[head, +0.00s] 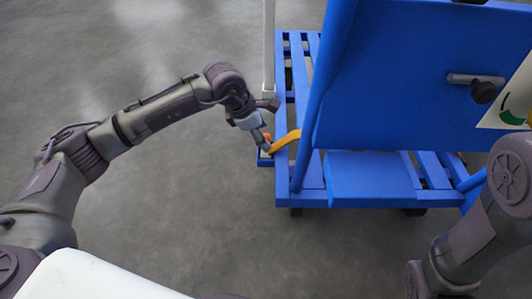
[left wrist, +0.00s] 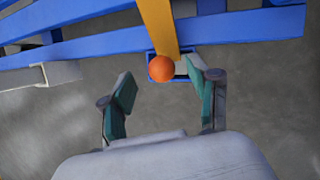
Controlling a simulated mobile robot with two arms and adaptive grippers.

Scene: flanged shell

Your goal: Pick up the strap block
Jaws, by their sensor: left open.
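A yellow-orange strap (head: 286,139) hangs at the left edge of the blue cart; it also shows in the left wrist view (left wrist: 158,25). My left gripper (head: 264,142) is beside the strap's end in the head view. In the left wrist view its two green-padded fingers (left wrist: 163,88) are apart, with the ball just beyond and between their tips. Contact with the right finger cannot be told. My right gripper is out of view.
The blue cart (head: 340,198) has a slatted base and a large tilted blue panel (head: 410,80) carrying a metal handle. A pale upright post (head: 268,45) stands behind the left gripper. Grey floor to the left is clear.

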